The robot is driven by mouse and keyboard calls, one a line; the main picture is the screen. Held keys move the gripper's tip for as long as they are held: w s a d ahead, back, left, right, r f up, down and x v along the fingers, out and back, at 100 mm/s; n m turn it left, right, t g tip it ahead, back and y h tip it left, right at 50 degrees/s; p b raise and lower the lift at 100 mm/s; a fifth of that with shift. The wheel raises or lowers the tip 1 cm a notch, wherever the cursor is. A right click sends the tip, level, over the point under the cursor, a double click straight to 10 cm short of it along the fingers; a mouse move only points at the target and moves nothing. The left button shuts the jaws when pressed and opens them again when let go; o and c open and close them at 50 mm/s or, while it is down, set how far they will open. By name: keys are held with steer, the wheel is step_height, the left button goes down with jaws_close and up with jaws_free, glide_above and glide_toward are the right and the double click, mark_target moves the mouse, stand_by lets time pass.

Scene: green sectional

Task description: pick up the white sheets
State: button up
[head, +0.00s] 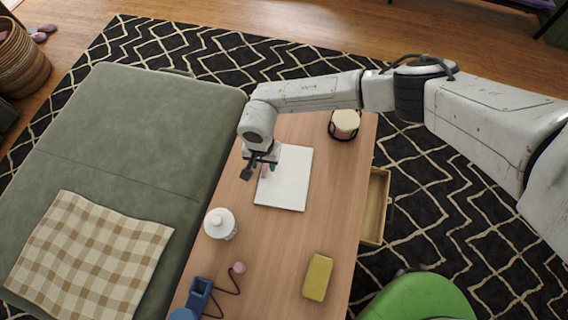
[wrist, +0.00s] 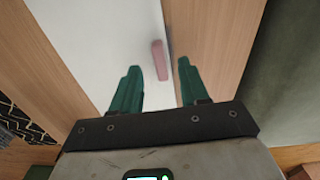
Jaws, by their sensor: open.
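The white sheets (head: 287,183) lie flat as one stack on the wooden table, near its middle. They also show in the wrist view (wrist: 105,35), under my gripper. A small pink block (wrist: 159,60) lies on the sheets close to one long edge. My gripper (head: 262,171) is above that edge of the sheets, on the sofa side. In the wrist view my gripper (wrist: 158,78) has its green fingers spread apart with nothing between them; one finger is over the sheets and the other over bare wood. Whether the fingertips touch anything, I cannot tell.
A white lidded jar (head: 220,223), a yellow block (head: 318,277), a blue device with a cord (head: 198,296) and a candle in a dark holder (head: 343,124) stand on the table (head: 270,265). An open drawer (head: 375,207) juts out right. A green sofa (head: 130,130) borders the left.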

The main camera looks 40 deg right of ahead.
step_height(320, 180, down, 2)
steer(key=shift+f, duration=0.1)
jaws_close()
stand_by(0.5)
